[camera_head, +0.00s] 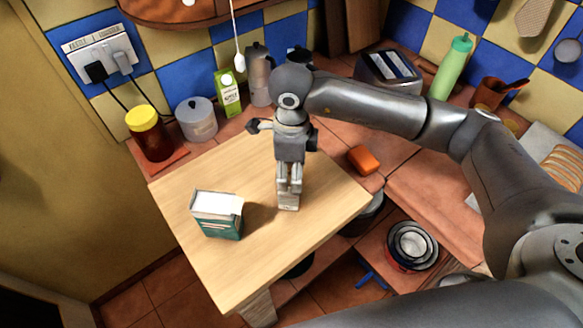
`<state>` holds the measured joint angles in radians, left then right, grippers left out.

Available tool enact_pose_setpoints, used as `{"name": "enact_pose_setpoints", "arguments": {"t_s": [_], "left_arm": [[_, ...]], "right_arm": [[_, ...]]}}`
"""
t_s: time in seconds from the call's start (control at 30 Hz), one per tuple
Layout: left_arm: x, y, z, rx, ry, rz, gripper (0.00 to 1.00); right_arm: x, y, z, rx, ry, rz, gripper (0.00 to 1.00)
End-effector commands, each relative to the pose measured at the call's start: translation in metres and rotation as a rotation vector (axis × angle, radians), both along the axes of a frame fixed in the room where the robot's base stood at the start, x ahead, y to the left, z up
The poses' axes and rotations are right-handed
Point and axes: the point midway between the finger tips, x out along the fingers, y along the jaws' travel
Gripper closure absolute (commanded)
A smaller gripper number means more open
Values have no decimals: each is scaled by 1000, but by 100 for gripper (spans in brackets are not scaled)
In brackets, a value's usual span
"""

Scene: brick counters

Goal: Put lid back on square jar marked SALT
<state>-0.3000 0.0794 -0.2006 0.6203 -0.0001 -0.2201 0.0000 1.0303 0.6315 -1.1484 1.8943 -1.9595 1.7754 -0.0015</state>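A square teal container (222,228) with a whitish upper part stands on the left of the wooden tabletop. No marking on it can be read, and I cannot tell whether its top is covered. My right gripper (289,192) points down over the middle of the tabletop, to the right of the container and apart from it. Its fingers are close together. A small pale block (288,203) shows at the fingertips; I cannot tell if it is a held lid, a separate object or the finger pads. My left gripper is out of view.
The wooden tabletop (240,265) is mostly clear. Behind it stand a yellow-lidded jar (152,140), a grey pot (197,120), a green carton (229,95) and a moka pot (259,75). An orange block (363,160) lies right of it; nested bowls (412,246) sit lower right.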

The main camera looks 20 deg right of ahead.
Motion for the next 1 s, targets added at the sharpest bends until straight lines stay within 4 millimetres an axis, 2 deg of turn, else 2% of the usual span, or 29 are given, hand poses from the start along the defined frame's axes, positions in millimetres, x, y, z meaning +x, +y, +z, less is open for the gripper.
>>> {"name": "enact_pose_setpoints", "arguments": {"t_s": [0.47,1.0], "left_arm": [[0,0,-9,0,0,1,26],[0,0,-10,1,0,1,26]], "right_arm": [[0,0,-3,0,-1,0,65],[0,0,-3,0,0,0,65]]}}
